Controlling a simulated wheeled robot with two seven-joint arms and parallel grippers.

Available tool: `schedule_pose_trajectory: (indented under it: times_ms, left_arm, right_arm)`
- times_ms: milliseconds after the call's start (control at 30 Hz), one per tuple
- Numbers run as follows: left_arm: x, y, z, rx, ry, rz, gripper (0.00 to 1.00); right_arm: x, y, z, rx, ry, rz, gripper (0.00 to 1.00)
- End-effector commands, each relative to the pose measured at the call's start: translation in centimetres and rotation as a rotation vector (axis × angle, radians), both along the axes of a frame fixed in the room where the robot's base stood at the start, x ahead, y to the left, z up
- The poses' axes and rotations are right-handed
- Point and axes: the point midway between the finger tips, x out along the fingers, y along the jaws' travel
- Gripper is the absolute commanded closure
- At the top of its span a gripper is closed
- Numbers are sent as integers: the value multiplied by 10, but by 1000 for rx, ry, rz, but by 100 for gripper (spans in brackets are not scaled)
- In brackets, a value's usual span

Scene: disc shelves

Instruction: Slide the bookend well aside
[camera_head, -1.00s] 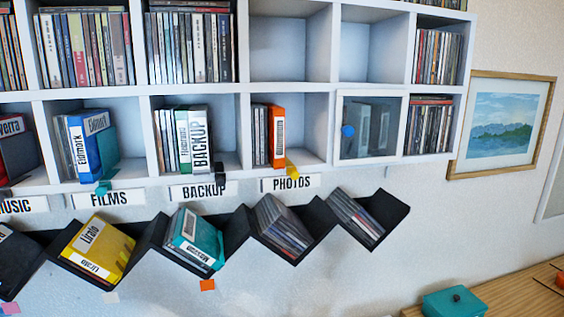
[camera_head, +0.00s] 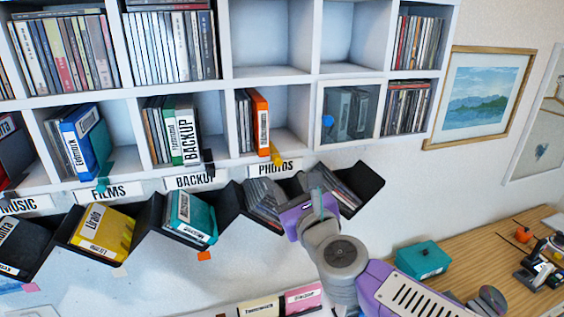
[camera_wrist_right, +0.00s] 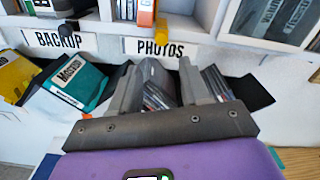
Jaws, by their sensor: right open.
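A yellow bookend (camera_head: 276,154) stands at the front of the PHOTOS compartment, right beside an orange case (camera_head: 259,122); it also shows at the top of the wrist view (camera_wrist_right: 161,27). A black bookend (camera_head: 208,161) is in the BACKUP compartment beside the white BACKUP case, and a teal bookend (camera_head: 102,184) is in FILMS. My right gripper (camera_head: 314,200) is open, below and to the right of the PHOTOS label, in front of the zigzag rack. In the wrist view its two fingers (camera_wrist_right: 160,82) are apart, with discs behind them and the bookend beyond. My left gripper is not in view.
The black zigzag rack (camera_head: 149,222) with tilted cases runs under the shelf. Right of the yellow bookend, PHOTOS has bare floor up to the divider. A glass door (camera_head: 350,112) with a blue knob closes the compartment beyond. A teal box (camera_head: 422,259) sits on the wooden desk.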

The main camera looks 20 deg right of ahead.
Motion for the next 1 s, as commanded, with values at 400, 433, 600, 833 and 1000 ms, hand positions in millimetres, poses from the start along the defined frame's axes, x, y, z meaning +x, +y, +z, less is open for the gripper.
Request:
schedule_pose_trajectory:
  times_ms: [400,433,600,833,1000]
  left_arm:
    - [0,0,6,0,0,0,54]
    - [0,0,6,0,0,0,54]
    - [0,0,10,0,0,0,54]
    - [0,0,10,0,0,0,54]
    - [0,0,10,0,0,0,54]
  right_arm:
    - [41,1,11,41,-14,-2,54]
    - [45,1,10,43,-15,-3,54]
    - [63,1,11,42,-16,-3,54]
    - [70,1,11,40,-17,-3,54]
    - [70,1,11,40,-17,-3,54]
